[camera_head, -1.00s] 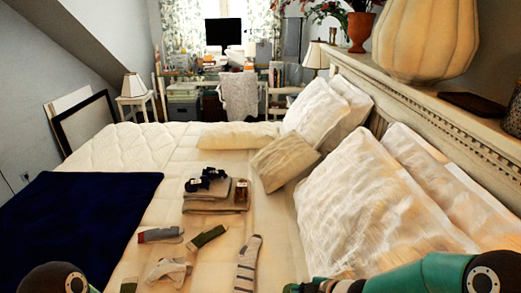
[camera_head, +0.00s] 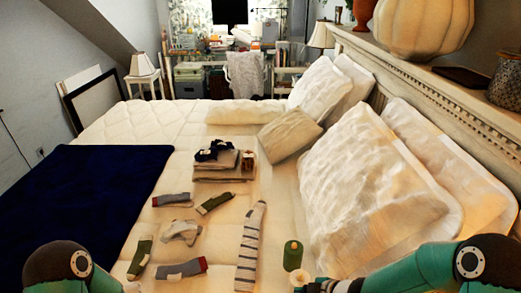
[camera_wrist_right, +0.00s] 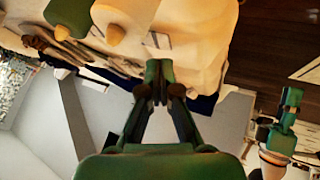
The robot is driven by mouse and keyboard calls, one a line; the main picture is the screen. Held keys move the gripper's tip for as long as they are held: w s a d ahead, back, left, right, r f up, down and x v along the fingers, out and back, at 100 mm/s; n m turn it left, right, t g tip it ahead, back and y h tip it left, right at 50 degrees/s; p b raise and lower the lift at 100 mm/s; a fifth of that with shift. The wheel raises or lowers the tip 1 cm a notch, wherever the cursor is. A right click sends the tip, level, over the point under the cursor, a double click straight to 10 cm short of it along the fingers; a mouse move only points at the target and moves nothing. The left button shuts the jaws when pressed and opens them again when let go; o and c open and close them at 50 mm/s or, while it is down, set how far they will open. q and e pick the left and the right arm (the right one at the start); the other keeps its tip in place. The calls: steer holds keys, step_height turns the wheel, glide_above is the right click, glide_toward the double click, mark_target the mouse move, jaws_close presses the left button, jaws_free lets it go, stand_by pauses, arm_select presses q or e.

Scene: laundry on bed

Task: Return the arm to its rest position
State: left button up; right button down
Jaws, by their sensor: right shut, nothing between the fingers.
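My right gripper (camera_wrist_right: 160,82) is in the middle of the right wrist view. Its fingers are together with nothing between them. It appears clear of the bedding, and it is not distinguishable in the head view. The right arm (camera_head: 420,268) enters the head view at the lower right.
Several socks (camera_head: 183,231) lie on the white bed (camera_head: 130,127), with a striped one (camera_head: 250,245) nearest the right arm. Folded cloths (camera_head: 216,168) lie behind. A dark blue blanket (camera_head: 80,205) covers the left. Pillows (camera_head: 375,190) line the headboard (camera_head: 450,95) at right.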

steer(key=s+f+m+g+h, duration=0.1)
steer(key=s+f+m+g, duration=0.1)
steer(key=s+f+m, duration=0.3)
steer(key=s+f+m+g+h, duration=0.1)
steer(key=s+f+m+g, duration=0.2)
steer(key=s+m, duration=1)
steer(key=s+f, duration=0.2)
steer(key=s, duration=0.1)
steer(key=shift+s+d, duration=0.25)
steer(key=shift+s, duration=0.15)
steer(key=shift+f, duration=0.15)
